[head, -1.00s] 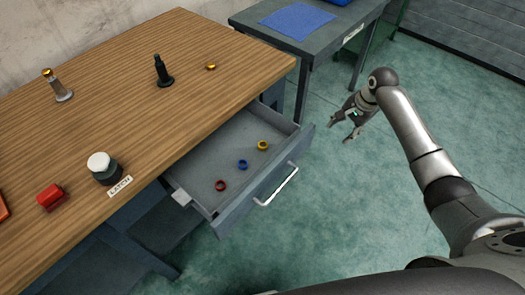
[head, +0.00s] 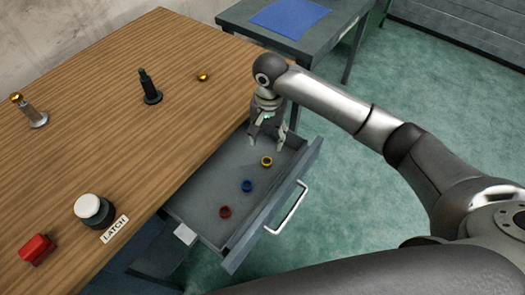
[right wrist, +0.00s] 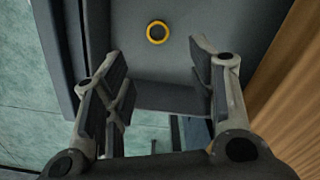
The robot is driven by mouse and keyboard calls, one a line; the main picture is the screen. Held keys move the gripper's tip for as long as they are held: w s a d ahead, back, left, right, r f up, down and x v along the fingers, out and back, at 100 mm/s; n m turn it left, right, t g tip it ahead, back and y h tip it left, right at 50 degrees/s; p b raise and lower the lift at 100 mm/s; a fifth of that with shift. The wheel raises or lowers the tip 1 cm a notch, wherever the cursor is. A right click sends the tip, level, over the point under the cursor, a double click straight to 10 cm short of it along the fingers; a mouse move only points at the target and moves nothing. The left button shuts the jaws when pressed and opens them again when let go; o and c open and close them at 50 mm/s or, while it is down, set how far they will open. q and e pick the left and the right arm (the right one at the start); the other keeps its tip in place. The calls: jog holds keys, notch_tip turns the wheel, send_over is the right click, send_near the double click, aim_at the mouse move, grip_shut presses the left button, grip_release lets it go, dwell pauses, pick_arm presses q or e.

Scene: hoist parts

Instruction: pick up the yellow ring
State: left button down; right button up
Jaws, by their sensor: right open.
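The yellow ring (head: 266,161) lies in the open drawer, near its far right end. In the right wrist view the yellow ring (right wrist: 158,32) lies flat on the grey drawer floor, ahead of the fingers. My right gripper (head: 265,142) is open and empty, pointing down over the far end of the drawer. In the right wrist view its two fingers (right wrist: 158,75) stand wide apart, with nothing between them. The ring is apart from both fingers. My left gripper is not in view.
A blue ring (head: 247,186) and a red ring (head: 225,211) lie in the same drawer (head: 205,190). Its front has a handle (head: 287,208). The wooden tabletop (head: 120,80) overhangs it, holding a black post (head: 149,88), a white-topped button (head: 93,209) and a red block (head: 37,249).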

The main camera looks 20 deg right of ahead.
send_over(267, 160)
jog(key=s, duration=0.1)
jog(key=f, duration=0.4)
jog(key=shift+s+a+f, duration=0.15)
jog(key=shift+a+f, duration=0.15)
jog(key=shift+f, duration=0.4)
jog(key=f, duration=0.4)
jog(key=shift+s+f, duration=0.15)
jog(key=shift+s, duration=0.05)
jog(key=shift+f, duration=0.45)
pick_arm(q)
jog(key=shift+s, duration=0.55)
pick_arm(e)
jog(key=c, duration=0.7)
